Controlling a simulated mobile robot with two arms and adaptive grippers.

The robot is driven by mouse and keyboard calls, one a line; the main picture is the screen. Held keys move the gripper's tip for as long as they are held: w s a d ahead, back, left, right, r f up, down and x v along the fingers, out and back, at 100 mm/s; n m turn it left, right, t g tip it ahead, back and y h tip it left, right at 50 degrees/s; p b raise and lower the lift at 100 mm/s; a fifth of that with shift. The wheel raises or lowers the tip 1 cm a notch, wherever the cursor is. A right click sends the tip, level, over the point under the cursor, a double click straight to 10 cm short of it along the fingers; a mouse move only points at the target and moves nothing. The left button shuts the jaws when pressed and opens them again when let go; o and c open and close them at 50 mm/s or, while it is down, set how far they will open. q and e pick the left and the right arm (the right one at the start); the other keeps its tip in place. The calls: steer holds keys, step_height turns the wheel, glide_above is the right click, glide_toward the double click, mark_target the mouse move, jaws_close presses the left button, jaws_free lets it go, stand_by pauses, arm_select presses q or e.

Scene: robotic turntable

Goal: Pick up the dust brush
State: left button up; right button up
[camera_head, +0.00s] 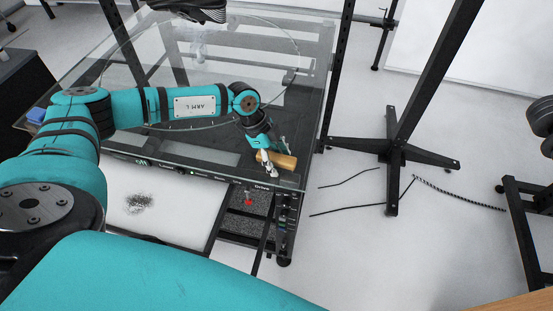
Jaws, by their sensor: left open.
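The dust brush appears as a small tan wooden block (283,161) near the front right corner of the glass-topped turntable table. Its bristles cannot be made out. My left gripper (266,166) reaches down to it from above, with its light fingers at the brush's left part. The left gripper is open, and I cannot tell whether the fingers touch the brush. My right gripper is out of view.
The glass turntable (200,112) lies under my left arm, with a dark shoe (190,8) at its back. Black frame posts (338,75) rise at the right. A stand with a crossed base (392,152) and cables lie on the floor. Dark debris (138,203) lies at front left.

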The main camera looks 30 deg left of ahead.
mark_target(279, 157)
arm_select(q)
steer(key=shift+f, duration=0.15)
jaws_close()
stand_by(0.5)
steer(key=shift+r, duration=0.45)
step_height(279, 157, up, 3)
steer(key=shift+f+b, duration=0.2)
steer(key=shift+b, duration=0.45)
steer(key=s+a+r+b, duration=0.1)
steer(key=s+r+b, duration=0.1)
steer(key=s, duration=1.4)
steer(key=shift+a+b, duration=0.4)
steer(key=shift+b, duration=0.5)
